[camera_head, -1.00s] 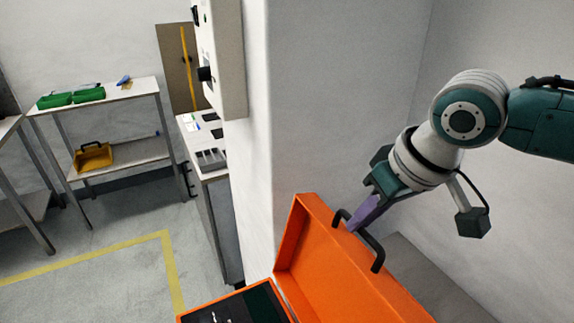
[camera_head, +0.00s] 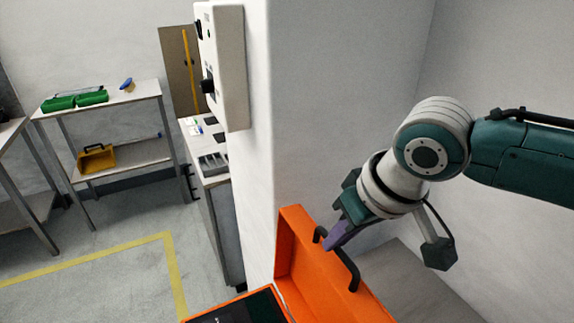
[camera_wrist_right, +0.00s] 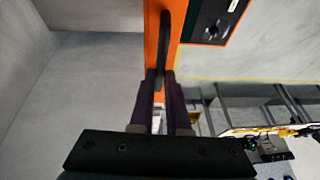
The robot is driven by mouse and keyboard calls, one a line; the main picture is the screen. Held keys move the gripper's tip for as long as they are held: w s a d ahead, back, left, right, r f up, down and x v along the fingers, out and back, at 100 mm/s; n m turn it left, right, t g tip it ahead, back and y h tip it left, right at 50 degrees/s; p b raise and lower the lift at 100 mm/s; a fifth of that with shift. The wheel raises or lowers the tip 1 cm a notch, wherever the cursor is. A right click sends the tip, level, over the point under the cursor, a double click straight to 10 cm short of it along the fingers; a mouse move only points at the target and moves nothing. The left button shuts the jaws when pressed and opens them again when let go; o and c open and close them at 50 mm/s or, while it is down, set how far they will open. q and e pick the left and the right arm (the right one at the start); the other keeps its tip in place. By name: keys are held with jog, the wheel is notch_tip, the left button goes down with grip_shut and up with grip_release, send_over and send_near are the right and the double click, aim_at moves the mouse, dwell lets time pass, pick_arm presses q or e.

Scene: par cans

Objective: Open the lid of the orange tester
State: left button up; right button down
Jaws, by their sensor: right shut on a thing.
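The orange tester stands at the bottom of the head view with its lid (camera_head: 300,262) raised on the right and its dark panel (camera_head: 245,309) uncovered at the lower edge. A black handle (camera_head: 340,262) is on the lid's outer side. My right gripper (camera_head: 331,243) has purple fingers and is shut on this handle. In the right wrist view, the fingers close around the handle (camera_wrist_right: 163,55), with the orange lid behind it and the panel (camera_wrist_right: 212,20) at the upper right. The tester's lower part is cut off by the picture edge. My left gripper is not in view.
A white wall column (camera_head: 310,130) with a switch box (camera_head: 222,65) stands just behind the tester. A grey cabinet (camera_head: 222,225) is left of it. The floor between is clear.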

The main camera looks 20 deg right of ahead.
jog(key=shift+s+a+r, duration=0.1)
jog(key=shift+a+r, duration=0.05)
jog(key=shift+a, duration=1.05)
jog(key=c, duration=0.9)
grip_release()
jog(key=shift+d, duration=0.1)
jog(key=v, duration=1)
